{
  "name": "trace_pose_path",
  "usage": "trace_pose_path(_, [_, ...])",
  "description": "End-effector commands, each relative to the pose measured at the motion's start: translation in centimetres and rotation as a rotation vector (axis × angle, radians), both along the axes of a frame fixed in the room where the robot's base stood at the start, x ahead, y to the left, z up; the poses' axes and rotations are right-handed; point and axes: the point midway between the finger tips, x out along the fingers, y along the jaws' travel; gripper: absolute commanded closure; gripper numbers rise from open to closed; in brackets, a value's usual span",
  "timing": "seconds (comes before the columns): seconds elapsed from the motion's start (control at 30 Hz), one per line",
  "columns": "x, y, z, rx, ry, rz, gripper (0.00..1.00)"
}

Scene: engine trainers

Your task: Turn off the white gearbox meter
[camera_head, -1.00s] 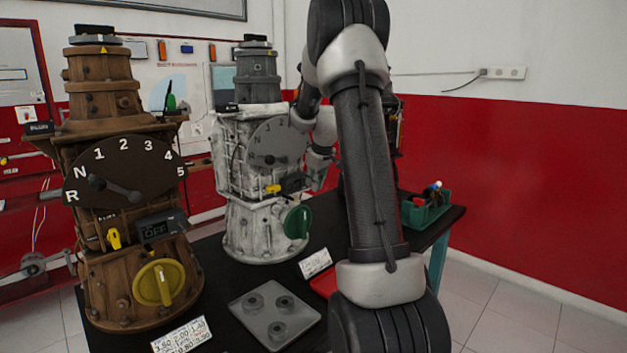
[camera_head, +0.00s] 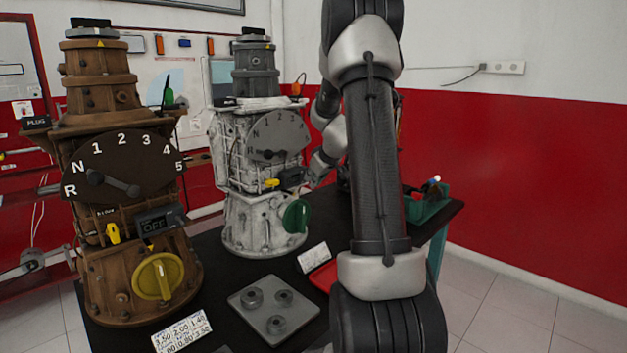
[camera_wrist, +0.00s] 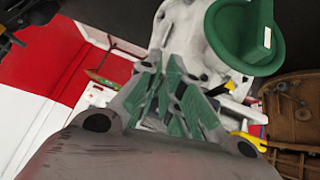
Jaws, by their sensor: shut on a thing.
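The white gearbox (camera_head: 232,160) stands on the black table, with a grey gear dial, a yellow lever (camera_head: 271,183) and a green knob (camera_head: 296,216). Its small dark meter (camera_head: 291,177) sits right of the yellow lever; its display is not readable. My gripper (camera_wrist: 184,98) shows green-lined fingers close together in front of the white gearbox in the wrist view. It is shut on a dark part at the meter, mostly hidden between the fingers. The green knob (camera_wrist: 243,35) and yellow lever (camera_wrist: 250,140) show beside the fingers there.
A brown gearbox (camera_head: 105,190) with its own meter reading OFF (camera_head: 155,222) stands at the left. A grey plate with round parts (camera_head: 250,318), a label card (camera_head: 314,257) and a green bin (camera_head: 428,208) are on the table.

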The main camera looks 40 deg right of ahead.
Motion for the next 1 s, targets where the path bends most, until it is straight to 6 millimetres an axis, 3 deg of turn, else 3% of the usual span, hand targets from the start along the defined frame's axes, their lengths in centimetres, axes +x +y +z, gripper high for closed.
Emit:
trace_pose_path(0.17, [0.0,-0.1,0.0,-0.001,0.0,-0.001,1.0])
trace_pose_path(0.2, [0.0,0.0,0.0,-0.001,0.0,-0.001,0.89])
trace_pose_path(0.3, [0.0,0.0,0.0,-0.001,0.0,-0.001,0.71])
trace_pose_path(0.67, [-0.2,0.0,0.3,0.0,0.0,0.0,0.71])
trace_pose_path(1.0, [-4.5,0.6,5.1,-0.002,-0.002,0.0,0.71])
